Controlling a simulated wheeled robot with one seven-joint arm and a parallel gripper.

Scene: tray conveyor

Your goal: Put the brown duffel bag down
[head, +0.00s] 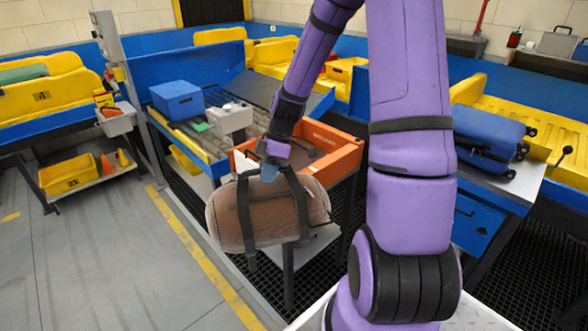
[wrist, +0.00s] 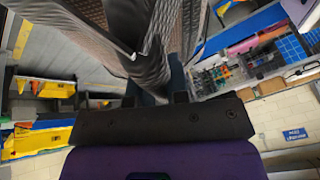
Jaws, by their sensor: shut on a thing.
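The brown duffel bag (head: 275,213) has dark straps and hangs from my gripper (head: 272,162) in the head view. My gripper is shut on its straps at the top. The bag hangs in front of an orange tray (head: 345,160) on a stand and hides part of it. In the wrist view the dark, ribbed bag fabric (wrist: 85,25) fills the upper middle, close to the gripper. The fingertips are largely hidden there by the straps and fabric.
A blue box (head: 177,99) sits on the conveyor at the left. A blue suitcase (head: 490,137) lies on a table at the right. A yellow bin (head: 67,174) is on a low shelf at far left. The grey floor (head: 100,260) at lower left is clear.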

